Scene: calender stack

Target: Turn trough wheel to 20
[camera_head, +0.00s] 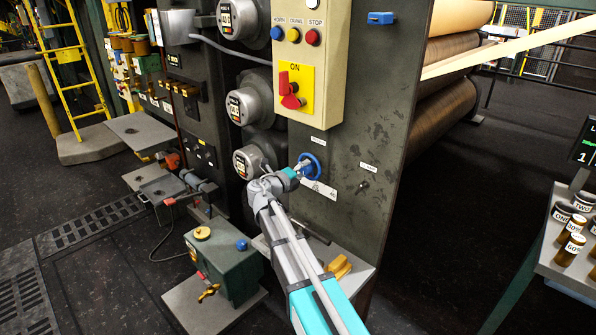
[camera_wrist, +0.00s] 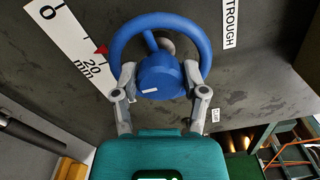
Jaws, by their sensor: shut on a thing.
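The blue trough wheel (camera_head: 316,167) sits on the front of the dark machine panel. In the wrist view the wheel (camera_wrist: 203,40) shows its round rim and a thick hub (camera_wrist: 160,82) with a small white mark. My gripper (camera_head: 298,170) reaches it from the front. In the wrist view my gripper (camera_wrist: 160,76) has one grey finger on each side of the hub, shut on it. A white scale plate (camera_wrist: 65,38) with 0 and 20 mm lies left of the wheel. Its red pointer (camera_wrist: 101,50) stands close to the 20.
A TROUGH label (camera_wrist: 231,22) is right of the wheel. Above is a cream control box (camera_head: 305,50) with a red switch. Dial gauges (camera_head: 243,105) stick out to the left. A green box (camera_head: 225,265) stands on the floor at lower left, and a bottle table (camera_head: 562,278) at right.

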